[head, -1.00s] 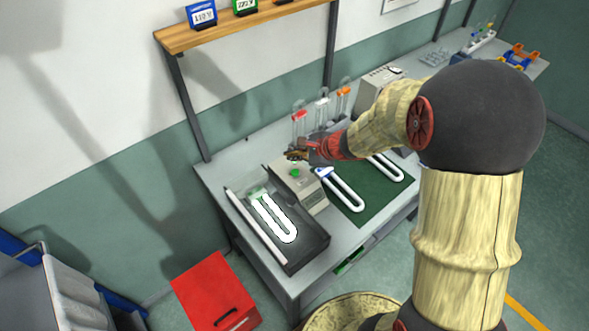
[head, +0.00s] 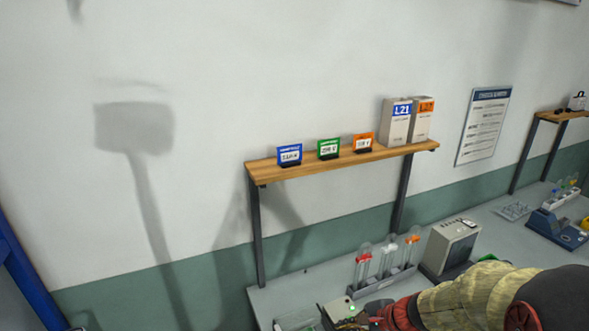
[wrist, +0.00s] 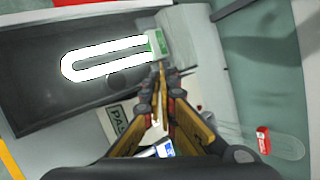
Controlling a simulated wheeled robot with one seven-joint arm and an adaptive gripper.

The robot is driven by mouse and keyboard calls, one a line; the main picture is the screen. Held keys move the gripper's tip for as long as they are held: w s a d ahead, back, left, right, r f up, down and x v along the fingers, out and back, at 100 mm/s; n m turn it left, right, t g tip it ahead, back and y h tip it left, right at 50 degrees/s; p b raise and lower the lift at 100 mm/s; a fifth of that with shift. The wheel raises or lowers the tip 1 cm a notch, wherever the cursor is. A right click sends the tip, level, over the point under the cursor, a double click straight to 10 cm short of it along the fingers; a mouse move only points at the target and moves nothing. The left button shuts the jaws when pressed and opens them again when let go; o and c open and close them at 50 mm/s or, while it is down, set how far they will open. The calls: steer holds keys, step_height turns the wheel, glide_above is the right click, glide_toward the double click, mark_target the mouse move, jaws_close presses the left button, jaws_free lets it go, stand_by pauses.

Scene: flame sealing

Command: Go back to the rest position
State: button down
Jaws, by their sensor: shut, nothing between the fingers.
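My gripper (wrist: 160,78) is shut and empty in the wrist view, its two fingertips together. It is above the bench, near the edge of a dark tray (wrist: 40,105). A glowing white U-shaped tube (wrist: 100,58) with a green end piece (wrist: 158,44) lies in the tray, left of the fingertips. In the head view, my red and cream arm (head: 455,302) shows only at the bottom right, reaching left over the bench. The gripper's tips are not clear there.
A wooden shelf (head: 340,158) with small label stands and two boxes (head: 398,122) is above the bench. Tubes with red and orange caps (head: 388,262) stand in a rack beside a grey device (head: 450,248). A red-capped tube (wrist: 263,140) shows at the right of the wrist view.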

steer(key=s+d+r+n+h+b, duration=0.1)
steer(key=s+r+n+h+b, duration=0.1)
steer(key=s+r+n, duration=0.3)
steer(key=s+d+r+n+h+b, duration=0.1)
steer(key=s+r+n, duration=0.4)
steer(key=s, duration=0.5)
steer(key=s+d+r+n+h+b, duration=0.1)
steer(key=s+r+n+h+b, duration=0.2)
steer(key=s+r+n, duration=0.2)
steer(key=s, duration=0.3)
steer(key=shift+s+d+n+t, duration=0.15)
steer(key=shift+d+n+t, duration=0.15)
steer(key=shift+d+n, duration=0.1)
stand_by(0.8)
